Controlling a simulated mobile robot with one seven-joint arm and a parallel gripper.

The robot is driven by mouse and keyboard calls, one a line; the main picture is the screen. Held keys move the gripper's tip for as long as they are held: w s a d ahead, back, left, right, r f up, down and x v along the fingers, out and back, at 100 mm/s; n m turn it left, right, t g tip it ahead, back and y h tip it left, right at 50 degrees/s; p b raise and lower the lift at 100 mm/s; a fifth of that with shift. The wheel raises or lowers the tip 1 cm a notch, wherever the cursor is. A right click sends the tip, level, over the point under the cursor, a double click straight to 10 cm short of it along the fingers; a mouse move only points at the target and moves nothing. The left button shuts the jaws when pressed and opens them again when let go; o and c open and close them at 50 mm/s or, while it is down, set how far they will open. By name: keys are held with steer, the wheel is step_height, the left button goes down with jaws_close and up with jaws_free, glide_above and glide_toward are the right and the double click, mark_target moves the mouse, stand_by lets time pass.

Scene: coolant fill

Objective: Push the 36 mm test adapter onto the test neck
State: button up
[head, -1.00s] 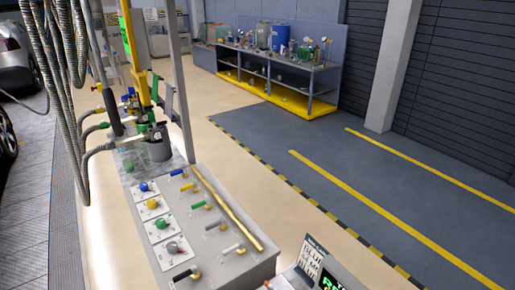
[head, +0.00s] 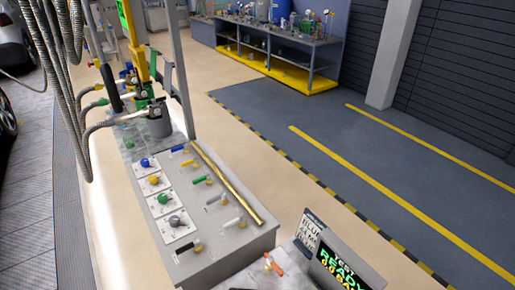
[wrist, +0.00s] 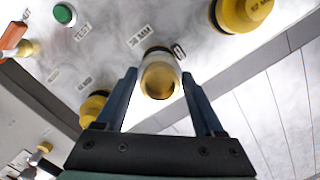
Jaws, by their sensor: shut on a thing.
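In the wrist view my gripper (wrist: 160,82) is shut on a short brass-and-tan cylinder, which I take to be the test adapter (wrist: 160,78). Its round end faces the camera between the two dark fingers. Beyond it is a pale panel with printed labels; one beside it ends in "MM" but is hard to read. The test neck cannot be made out; the adapter may hide it. I cannot tell whether the adapter touches the panel or a neck. My gripper is not in the head view.
Two other yellow fittings, at upper right (wrist: 240,13) and lower left (wrist: 93,108), flank the adapter. A green button (wrist: 64,14) and an orange lever (wrist: 14,36) are at upper left. The head view shows a test display (head: 340,265) reading READY and a valve console (head: 228,245).

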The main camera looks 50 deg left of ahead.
steer(key=shift+f+b, duration=1.05)
steer(key=shift+f, duration=0.55)
steer(key=o, duration=1.5)
steer(key=r, duration=0.4)
steer(key=r+b, duration=0.1)
steer(key=r, duration=0.3)
steer(key=s+a+r+b, duration=0.1)
steer(key=r, duration=0.4)
steer(key=shift+a, duration=0.1)
steer(key=shift+f, duration=0.1)
